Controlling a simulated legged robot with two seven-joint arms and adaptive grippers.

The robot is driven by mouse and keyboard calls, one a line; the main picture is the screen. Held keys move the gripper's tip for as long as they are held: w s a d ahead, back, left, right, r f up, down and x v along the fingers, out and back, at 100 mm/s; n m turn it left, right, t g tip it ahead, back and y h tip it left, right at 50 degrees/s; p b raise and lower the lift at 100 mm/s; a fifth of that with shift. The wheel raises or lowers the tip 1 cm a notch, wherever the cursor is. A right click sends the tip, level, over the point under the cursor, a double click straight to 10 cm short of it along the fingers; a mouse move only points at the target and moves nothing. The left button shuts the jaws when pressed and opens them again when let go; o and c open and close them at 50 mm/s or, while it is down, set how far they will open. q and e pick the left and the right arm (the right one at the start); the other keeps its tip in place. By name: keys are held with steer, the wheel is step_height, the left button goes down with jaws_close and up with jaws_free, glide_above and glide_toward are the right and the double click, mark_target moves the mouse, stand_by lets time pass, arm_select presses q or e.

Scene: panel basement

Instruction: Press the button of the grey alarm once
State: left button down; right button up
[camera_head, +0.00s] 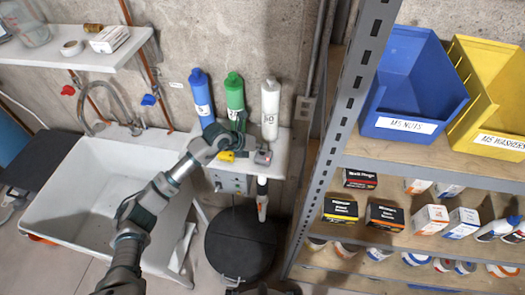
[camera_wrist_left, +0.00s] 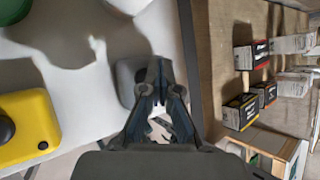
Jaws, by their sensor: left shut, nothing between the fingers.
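The grey alarm (camera_head: 263,157) is a small box on the white shelf below the bottles, right of the yellow alarm (camera_head: 227,156). In the left wrist view the grey alarm (camera_wrist_left: 126,83) shows at the centre, partly hidden behind my fingers; its button cannot be made out there. The yellow alarm (camera_wrist_left: 30,125) with a dark button is at the left. My left gripper (camera_head: 242,142) is shut and empty, over the shelf between the bottles and the alarms. In the wrist view its fingertips (camera_wrist_left: 158,72) overlap the grey alarm's right edge; contact cannot be told.
Blue (camera_head: 201,98), green (camera_head: 235,95) and white (camera_head: 270,108) bottles stand behind the alarms. A metal rack upright (camera_head: 345,110) rises to the right, with bins and small boxes. A sink (camera_head: 95,190) is at the left, a round black lid (camera_head: 240,245) below.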

arm_select(q)
steer(key=shift+a+f, duration=0.1)
arm_select(e)
steer(key=shift+a, duration=0.35)
arm_select(q)
steer(key=shift+r, duration=0.25)
steer(key=shift+a+r+p, duration=0.1)
steer(key=shift+r+p, duration=0.5)
steer(key=shift+r, duration=0.05)
arm_select(e)
steer(key=shift+w+r, duration=0.1)
steer(key=shift+r, duration=0.45)
